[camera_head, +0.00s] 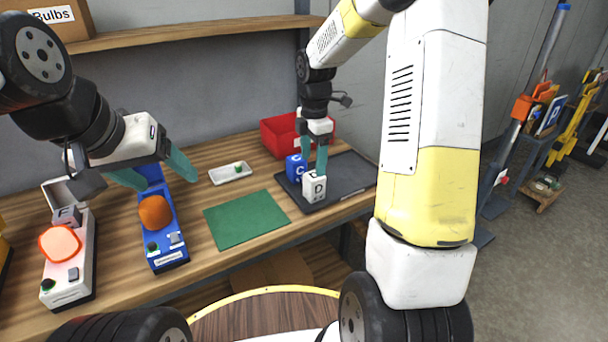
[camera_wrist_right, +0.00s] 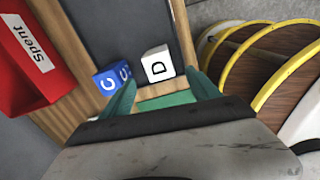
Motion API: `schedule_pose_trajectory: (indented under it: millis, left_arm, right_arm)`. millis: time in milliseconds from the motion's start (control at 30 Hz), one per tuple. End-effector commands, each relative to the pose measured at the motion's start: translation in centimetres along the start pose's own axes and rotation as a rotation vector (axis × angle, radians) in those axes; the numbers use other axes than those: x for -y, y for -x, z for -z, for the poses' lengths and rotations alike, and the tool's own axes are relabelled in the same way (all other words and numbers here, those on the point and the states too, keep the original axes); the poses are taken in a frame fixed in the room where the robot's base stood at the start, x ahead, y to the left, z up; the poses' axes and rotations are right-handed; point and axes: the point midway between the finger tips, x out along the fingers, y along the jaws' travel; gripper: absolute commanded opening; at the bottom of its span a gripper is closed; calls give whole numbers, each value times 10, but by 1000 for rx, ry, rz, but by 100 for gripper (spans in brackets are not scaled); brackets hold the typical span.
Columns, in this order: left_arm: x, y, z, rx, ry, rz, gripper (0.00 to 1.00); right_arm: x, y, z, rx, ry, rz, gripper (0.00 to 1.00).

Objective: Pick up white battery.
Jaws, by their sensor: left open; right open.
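The white battery (camera_head: 314,187) is a white block marked D. It stands on the dark grey tray (camera_head: 345,172), and it also shows in the right wrist view (camera_wrist_right: 158,64). My right gripper (camera_head: 314,168) is open, pointing down just above and behind the white battery in the head view. In the right wrist view the block lies beyond the open fingertips (camera_wrist_right: 163,92), roughly in line with the gap between them. I cannot tell whether a finger touches it. My left gripper (camera_head: 168,182) is open and empty over the blue device (camera_head: 168,220) at left.
A blue block marked C (camera_head: 296,168) stands close beside the white battery, near one right finger. A red bin (camera_head: 280,135), marked Spent in the wrist view, is behind. A green mat (camera_head: 246,219) lies clear. A white device (camera_head: 70,265) stands far left.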

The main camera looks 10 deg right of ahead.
Motion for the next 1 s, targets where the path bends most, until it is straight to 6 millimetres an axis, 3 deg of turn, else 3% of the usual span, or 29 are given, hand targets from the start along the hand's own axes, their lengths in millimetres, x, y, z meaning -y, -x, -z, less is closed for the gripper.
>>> schedule_pose_trajectory:
  millis: [200, 700, 1000]
  left_arm:
    - [0, 0, 0, 0, 0, 0, 71]
    - [0, 0, 0, 0, 0, 0, 71]
    - [0, 0, 0, 0, 0, 0, 71]
  right_arm:
    - [-8, -27, -2, -6, 103, 30, 71]
    - [0, -90, -5, -5, 101, 29, 71]
    - [-1, -96, -5, -5, 100, 26, 71]
